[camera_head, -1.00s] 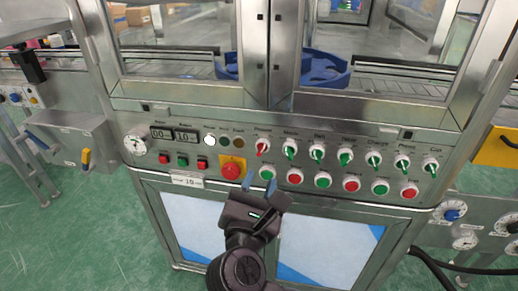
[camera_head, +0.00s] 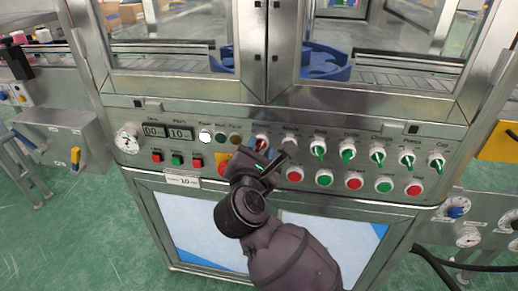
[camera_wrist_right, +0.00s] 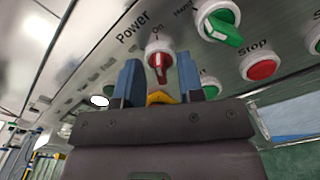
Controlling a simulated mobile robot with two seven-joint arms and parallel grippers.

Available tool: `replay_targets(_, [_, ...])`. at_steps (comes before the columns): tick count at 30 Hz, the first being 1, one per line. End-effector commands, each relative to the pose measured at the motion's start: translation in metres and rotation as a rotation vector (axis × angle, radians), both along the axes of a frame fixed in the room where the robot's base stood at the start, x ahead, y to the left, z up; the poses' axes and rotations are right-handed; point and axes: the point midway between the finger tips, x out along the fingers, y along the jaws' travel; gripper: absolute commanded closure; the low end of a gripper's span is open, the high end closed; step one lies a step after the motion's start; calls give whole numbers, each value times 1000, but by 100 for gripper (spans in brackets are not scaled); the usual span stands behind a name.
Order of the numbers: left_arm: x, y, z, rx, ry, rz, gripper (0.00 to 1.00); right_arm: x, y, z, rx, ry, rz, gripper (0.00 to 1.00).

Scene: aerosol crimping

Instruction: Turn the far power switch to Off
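The power switch (camera_head: 261,142) is a red-handled knob on a white round base in the panel's switch row. In the right wrist view the same switch (camera_wrist_right: 158,58) sits under the label "Power", with "On" beside it. Its red handle points down in that picture, towards the gripper. My right gripper (camera_head: 269,153) is at the switch, partly covering it in the head view. In the wrist view its blue fingers (camera_wrist_right: 160,76) are apart, with the red handle in the gap between them. I cannot tell whether they touch it. My left gripper is not in view.
Several green-handled switches (camera_head: 348,153) stand right of the power switch, above a row of round red and green buttons (camera_head: 354,183). A red emergency button on a yellow plate (camera_head: 223,167) is partly hidden behind my gripper. Glass-windowed metal doors rise above the panel.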

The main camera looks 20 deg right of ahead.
Motion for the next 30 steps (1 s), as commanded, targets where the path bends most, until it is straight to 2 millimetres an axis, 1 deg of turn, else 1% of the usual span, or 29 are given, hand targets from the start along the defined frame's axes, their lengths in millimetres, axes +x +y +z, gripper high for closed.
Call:
replay_targets(4, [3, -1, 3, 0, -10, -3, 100, 5, -4, 0, 1, 1, 0, 65])
replay_targets(12, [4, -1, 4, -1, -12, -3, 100, 6, -4, 0, 1, 0, -1, 65])
replay_targets(19, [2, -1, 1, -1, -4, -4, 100, 5, -4, 0, 0, 0, -1, 100])
replay_targets(25, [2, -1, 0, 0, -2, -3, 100, 6, -4, 0, -1, 2, -1, 100])
replay_targets(30, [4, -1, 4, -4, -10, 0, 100, 5, -4, 2, -24, 15, -3, 100])
